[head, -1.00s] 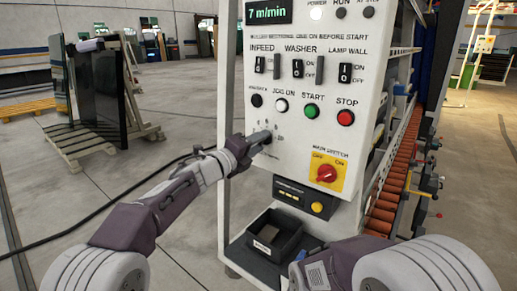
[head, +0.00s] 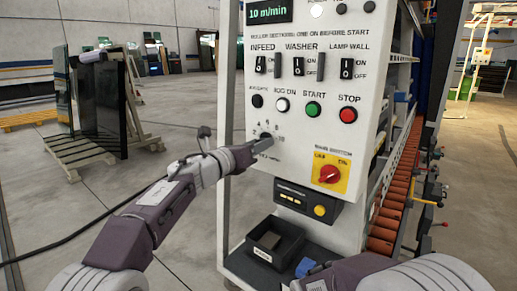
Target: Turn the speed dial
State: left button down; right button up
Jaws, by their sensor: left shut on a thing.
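The speed dial (head: 266,139) is a small dark knob on the white control panel (head: 318,136), below the row of buttons, with printed numbers around it. My left gripper (head: 260,146) is shut on the dial and hides part of it. The green display (head: 268,11) at the panel's top reads 10 m/min. My right arm shows at the bottom right, but its gripper is not in view.
The red main switch (head: 329,174) on its yellow plate is right of and below the dial. Black, white, green and red buttons (head: 313,108) sit just above. A black bin (head: 276,238) is below. Orange rollers (head: 395,195) run along the right.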

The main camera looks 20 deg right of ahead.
pick_arm(q)
jog(key=shift+f+m, duration=0.2)
jog(key=shift+m, duration=0.4)
jog(key=c, duration=0.8)
grip_release()
jog(key=shift+c, duration=0.2)
jog(key=shift+r, duration=0.1)
jog(key=b+v, duration=0.3)
jog(key=v, duration=0.6)
jog(key=shift+b, duration=0.3)
